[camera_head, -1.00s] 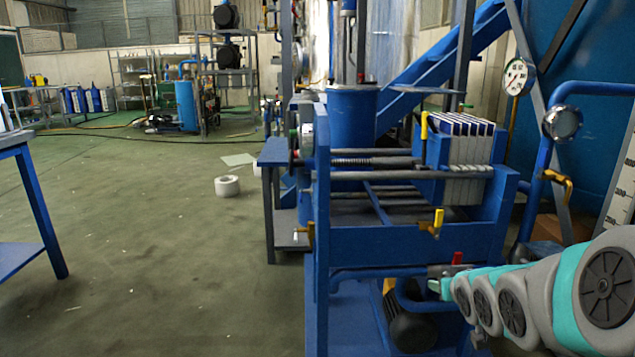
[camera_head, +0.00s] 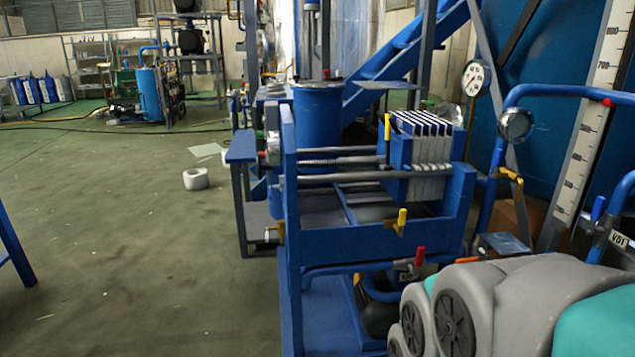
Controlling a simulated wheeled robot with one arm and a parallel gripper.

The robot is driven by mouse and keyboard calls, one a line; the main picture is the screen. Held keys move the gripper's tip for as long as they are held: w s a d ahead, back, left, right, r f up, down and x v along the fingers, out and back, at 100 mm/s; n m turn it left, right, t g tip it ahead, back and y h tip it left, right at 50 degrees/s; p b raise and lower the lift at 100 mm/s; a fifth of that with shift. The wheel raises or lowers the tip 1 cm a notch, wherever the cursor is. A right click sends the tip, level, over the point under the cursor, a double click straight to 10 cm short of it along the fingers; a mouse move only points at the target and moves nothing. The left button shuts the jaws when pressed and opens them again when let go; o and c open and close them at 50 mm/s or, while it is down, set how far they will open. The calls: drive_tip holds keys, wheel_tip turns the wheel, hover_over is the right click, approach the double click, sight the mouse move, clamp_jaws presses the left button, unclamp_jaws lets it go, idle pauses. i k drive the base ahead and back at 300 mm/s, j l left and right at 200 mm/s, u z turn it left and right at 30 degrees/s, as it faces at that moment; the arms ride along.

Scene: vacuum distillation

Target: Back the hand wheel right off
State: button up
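The blue filter press (camera_head: 370,240) stands in the middle of the head view. A threaded screw (camera_head: 340,162) runs along it to a pack of pale plates (camera_head: 432,150) at its right end. What looks like the hand wheel (camera_head: 272,148) is a small pale disc seen nearly edge-on, at the left end of the screw, outside the blue end frame. The end frame partly covers it. My arm fills the lower right corner, well to the right of the wheel. My gripper is not visible.
A blue drum (camera_head: 318,115) stands behind the press. A small blue table (camera_head: 240,150) is close behind the wheel end. A white roll (camera_head: 196,179) lies on the floor. Valves and pipes crowd the right side. The green floor left of the press is largely clear.

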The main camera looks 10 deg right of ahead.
sight(259, 167)
drive_tip(key=i+j, duration=0.15)
drive_tip(key=j, duration=0.2)
drive_tip(key=i+j, duration=0.15)
drive_tip(key=j, duration=0.15)
drive_tip(key=i+j, duration=0.15)
drive_tip(key=j, duration=0.2)
drive_tip(key=i+j, duration=0.3)
drive_tip(key=j, duration=0.2)
drive_tip(key=i+j, duration=0.35)
drive_tip(key=j, duration=0.1)
